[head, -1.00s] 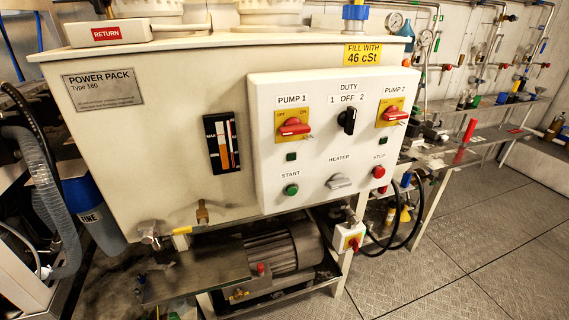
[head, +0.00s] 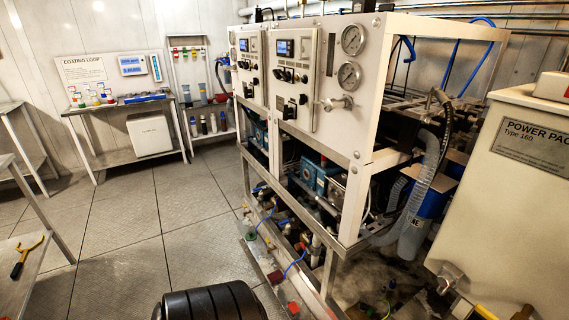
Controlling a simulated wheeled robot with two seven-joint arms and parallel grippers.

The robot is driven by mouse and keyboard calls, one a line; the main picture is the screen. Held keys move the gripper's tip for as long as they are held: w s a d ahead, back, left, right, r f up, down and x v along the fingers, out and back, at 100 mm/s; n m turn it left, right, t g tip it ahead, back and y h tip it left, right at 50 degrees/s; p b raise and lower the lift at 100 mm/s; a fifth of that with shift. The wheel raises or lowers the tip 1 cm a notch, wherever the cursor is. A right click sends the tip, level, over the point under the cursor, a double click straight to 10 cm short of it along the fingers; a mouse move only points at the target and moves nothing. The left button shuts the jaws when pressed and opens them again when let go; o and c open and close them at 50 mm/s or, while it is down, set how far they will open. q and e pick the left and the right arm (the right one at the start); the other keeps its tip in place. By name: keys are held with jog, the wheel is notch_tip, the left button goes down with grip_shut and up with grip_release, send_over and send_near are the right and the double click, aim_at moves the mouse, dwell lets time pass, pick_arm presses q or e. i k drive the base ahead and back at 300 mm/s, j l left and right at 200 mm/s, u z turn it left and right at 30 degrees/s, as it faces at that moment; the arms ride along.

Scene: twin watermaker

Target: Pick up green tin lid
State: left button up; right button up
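I cannot make out a green tin lid for certain. A small green round item (head: 251,237) lies low beside the white-framed machine, too small to identify. Another small green item (head: 382,307) is on the floor area under the power pack, also unclear. Small coloured items, some green, stand on the coating loop table at the back left. Neither of my grippers is in view.
The white-framed machine (head: 312,128) with gauges fills the middle, and the power pack (head: 525,190) stands at right. A coating loop table (head: 110,108) is at the back left. A yellow-handled tool (head: 27,255) lies on a left bench. Grey floor (head: 125,225) between is open.

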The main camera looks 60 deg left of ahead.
aim_at(250, 236)
jog(key=u, duration=1.65)
